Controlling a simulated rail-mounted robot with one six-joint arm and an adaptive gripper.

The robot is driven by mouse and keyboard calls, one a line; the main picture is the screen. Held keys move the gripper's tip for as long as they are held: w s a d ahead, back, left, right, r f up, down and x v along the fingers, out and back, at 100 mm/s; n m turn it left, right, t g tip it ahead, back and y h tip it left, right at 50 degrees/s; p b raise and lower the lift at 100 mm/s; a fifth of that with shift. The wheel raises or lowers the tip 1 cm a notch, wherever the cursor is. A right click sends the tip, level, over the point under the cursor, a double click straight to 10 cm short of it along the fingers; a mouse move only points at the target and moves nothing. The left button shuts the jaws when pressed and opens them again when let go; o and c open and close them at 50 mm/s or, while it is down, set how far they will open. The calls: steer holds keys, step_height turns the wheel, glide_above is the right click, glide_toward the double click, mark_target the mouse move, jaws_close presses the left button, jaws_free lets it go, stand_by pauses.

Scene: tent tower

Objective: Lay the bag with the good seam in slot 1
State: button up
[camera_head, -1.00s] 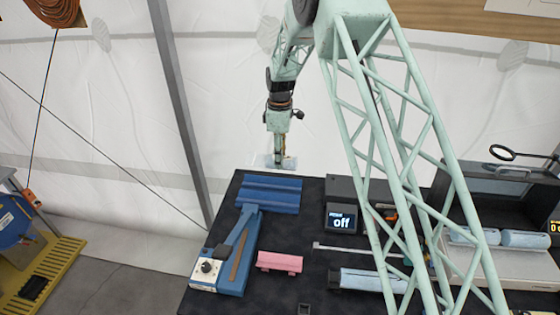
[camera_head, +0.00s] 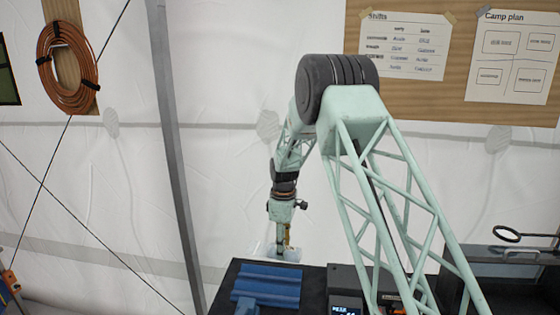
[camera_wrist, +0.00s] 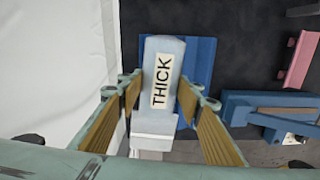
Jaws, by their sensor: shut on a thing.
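My gripper (camera_wrist: 160,90) is shut on a pale bag (camera_wrist: 165,48) with a label reading THICK. The bag lies lengthwise between the two tan-padded fingers, and a whiter end of it shows nearer the wrist. In the head view my gripper (camera_head: 284,246) points down, with the pale bag (camera_head: 292,256) at its tip, behind the table's back edge. A blue grooved rack (camera_head: 268,284) lies close by on the table; in the wrist view the rack (camera_wrist: 203,62) is partly hidden behind the bag. I cannot read any slot number or judge the seam.
A blue sealer-like tool (camera_wrist: 245,108) and a pink block (camera_wrist: 298,60) lie beyond the rack. A dark box with a display (camera_head: 345,303) stands right of the rack. White tent wall rises close behind the table. A magnifier (camera_head: 508,234) is at the right.

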steer(key=s+d+f+m+b, duration=0.1)
steer(key=s+d+m+b, duration=0.3)
steer(key=s+d+m, duration=0.1)
steer(key=s+d+m+b, duration=0.4)
steer(key=s+d, duration=0.1)
steer(key=d, duration=0.2)
steer(key=s+d+f+m+b, duration=0.1)
steer(key=s+d+m+b, duration=0.4)
steer(key=d, duration=0.2)
steer(key=shift+s+f+m, duration=0.3)
steer(key=shift+f, duration=0.05)
steer(key=shift+s+d+m, duration=0.3)
steer(key=shift+s+d, duration=0.1)
steer(key=shift+s, duration=0.05)
steer(key=shift+r, duration=0.1)
